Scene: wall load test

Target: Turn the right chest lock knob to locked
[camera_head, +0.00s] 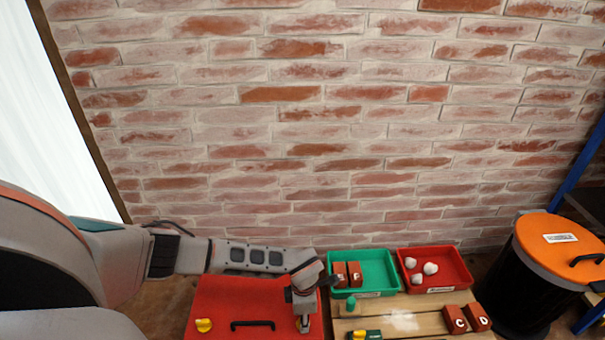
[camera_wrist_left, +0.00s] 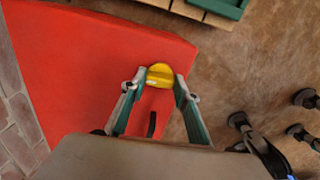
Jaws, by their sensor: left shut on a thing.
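The red chest (camera_head: 232,296) sits at the bottom of the head view, with a black handle (camera_head: 253,324) and a yellow left knob (camera_head: 204,325) on its top. My left gripper (camera_head: 304,325) reaches down over the chest's right side and hides the right knob there. In the left wrist view the yellow right knob (camera_wrist_left: 160,73) sits between the fingertips of my left gripper (camera_wrist_left: 160,83), near the edge of the red chest (camera_wrist_left: 85,60). The gripper is shut on this knob. The knob's exact turn is hard to tell. My right gripper is not in view.
Right of the chest is a wooden surface (camera_head: 400,322) with a green bin (camera_head: 378,262), a red bin (camera_head: 450,262) and lettered red blocks (camera_head: 455,320). A black barrel with an orange lid (camera_head: 550,235) stands at far right. A brick wall (camera_head: 330,130) is behind.

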